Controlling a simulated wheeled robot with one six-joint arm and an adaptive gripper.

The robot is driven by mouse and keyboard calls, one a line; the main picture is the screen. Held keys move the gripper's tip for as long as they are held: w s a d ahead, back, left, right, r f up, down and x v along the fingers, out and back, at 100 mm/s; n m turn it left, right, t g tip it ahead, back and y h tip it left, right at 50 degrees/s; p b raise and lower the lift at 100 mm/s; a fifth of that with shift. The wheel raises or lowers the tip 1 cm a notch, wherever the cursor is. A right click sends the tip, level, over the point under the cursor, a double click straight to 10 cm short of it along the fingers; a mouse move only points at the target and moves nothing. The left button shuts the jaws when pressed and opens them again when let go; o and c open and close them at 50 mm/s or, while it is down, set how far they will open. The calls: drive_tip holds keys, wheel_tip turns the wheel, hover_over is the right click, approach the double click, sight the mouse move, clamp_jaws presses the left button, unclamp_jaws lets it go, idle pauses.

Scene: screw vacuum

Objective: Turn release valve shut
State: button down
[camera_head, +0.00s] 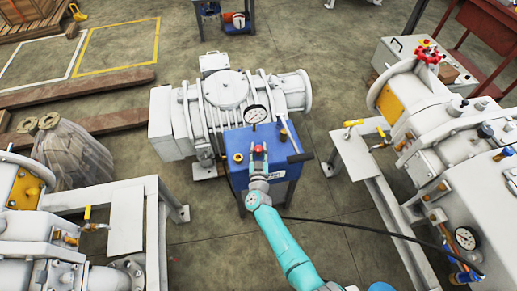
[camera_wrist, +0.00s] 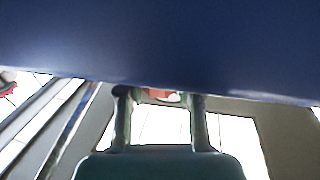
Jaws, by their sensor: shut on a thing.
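A blue box-shaped unit (camera_head: 239,179) stands in the middle of the head view, with a pressure gauge (camera_head: 256,114) above it. My gripper (camera_head: 259,157) reaches its top front from below. The gripper is shut on a small red part, which I take to be the release valve (camera_head: 259,147). In the wrist view, my gripper's fingers (camera_wrist: 160,98) stand either side of this red part (camera_wrist: 160,95), just under the blue unit's face (camera_wrist: 160,40). The fingers hide much of the valve, and its turn angle cannot be told.
A brass fitting (camera_head: 238,157) and a black-ended lever (camera_head: 300,157) flank my gripper closely. A large grey pump (camera_head: 230,90) stands behind. White frames with machinery stand left (camera_head: 125,225) and right (camera_head: 355,160). A black hose (camera_head: 350,226) crosses the right floor.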

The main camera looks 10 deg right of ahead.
drive_tip(key=shift+a, duration=0.1)
drive_tip(key=m+g+h, duration=0.1)
drive_tip(key=m+h, duration=0.1)
drive_tip(key=h, duration=0.1)
drive_tip(key=shift+w+r, duration=0.1)
drive_tip(key=shift+m+g+h, duration=1)
drive_tip(key=shift+m+h, duration=0.3)
drive_tip(key=shift+h, duration=0.5)
drive_tip(key=c, duration=0.7)
unclamp_jaws()
drive_tip(key=shift+c, duration=0.2)
drive_tip(key=v, duration=1.2)
